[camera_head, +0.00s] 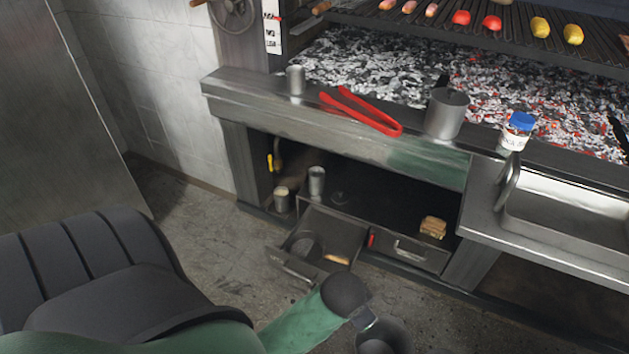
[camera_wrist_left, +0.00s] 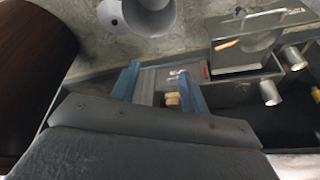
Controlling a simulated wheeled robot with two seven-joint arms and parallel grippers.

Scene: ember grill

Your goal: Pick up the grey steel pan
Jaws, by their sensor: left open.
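A round, dark grey pan (camera_head: 303,244) lies inside an open drawer (camera_head: 345,230) low under the grill. I take it for the grey steel pan; its handle is hard to make out. In the left wrist view a round grey shape (camera_wrist_left: 262,41) shows in the drawer, partly hidden by the drawer wall. My left gripper (camera_wrist_left: 158,82) is open, its two blue fingers apart with nothing between them. It is apart from the drawer, which lies to its right in that view. My right gripper is not in view.
Above the drawer, the ledge holds red tongs (camera_head: 365,113), a steel pot (camera_head: 446,115), a small cup (camera_head: 296,80) and a blue-capped jar (camera_head: 516,130). Glowing coals (camera_head: 390,70) lie behind. The floor (camera_head: 220,235) left of the drawer is clear.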

